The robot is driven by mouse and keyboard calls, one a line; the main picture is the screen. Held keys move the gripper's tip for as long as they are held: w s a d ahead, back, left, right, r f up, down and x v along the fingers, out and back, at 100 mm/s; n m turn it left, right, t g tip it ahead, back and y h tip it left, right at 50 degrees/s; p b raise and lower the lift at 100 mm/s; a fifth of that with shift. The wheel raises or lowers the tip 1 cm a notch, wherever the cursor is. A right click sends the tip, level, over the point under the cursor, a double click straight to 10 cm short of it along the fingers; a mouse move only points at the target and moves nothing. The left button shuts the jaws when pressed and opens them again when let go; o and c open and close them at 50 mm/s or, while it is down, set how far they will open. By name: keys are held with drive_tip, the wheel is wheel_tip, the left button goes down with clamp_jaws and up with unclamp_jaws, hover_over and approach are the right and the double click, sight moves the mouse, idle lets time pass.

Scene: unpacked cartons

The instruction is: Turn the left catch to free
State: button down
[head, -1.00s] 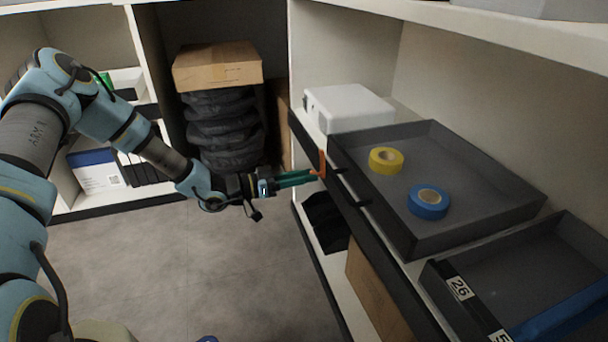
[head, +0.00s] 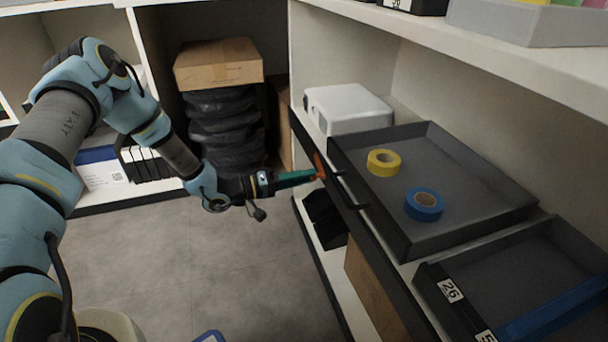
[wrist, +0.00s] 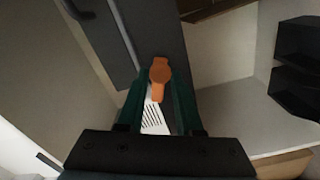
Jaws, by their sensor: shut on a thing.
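The left catch is an orange turning piece. In the wrist view the catch (wrist: 160,76) sits between the green fingertips of my gripper (wrist: 160,92), against the dark front edge of the shelf. In the head view the catch (head: 319,166) shows at the left end of the dark grey tray's front, and my gripper (head: 312,175) reaches it from the left, shut on it. The grey tray (head: 480,220) rests on the shelf. The fingers hide part of the catch in the head view.
A yellow tape roll (head: 383,162) and a blue tape roll (head: 424,204) lie in the tray. The floor (head: 240,280) below my arm is clear.

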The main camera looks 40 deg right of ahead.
drive_tip(key=shift+n+p, duration=0.45)
drive_tip(key=shift+n, duration=1.85)
drive_tip(key=shift+f, duration=0.1)
drive_tip(key=c, duration=0.6)
unclamp_jaws()
drive_tip(key=shift+w+a, duration=0.1)
drive_tip(key=p+v, duration=0.1)
drive_tip(key=v, duration=0.9)
drive_tip(key=shift+a, duration=0.3)
drive_tip(key=shift+w, duration=0.1)
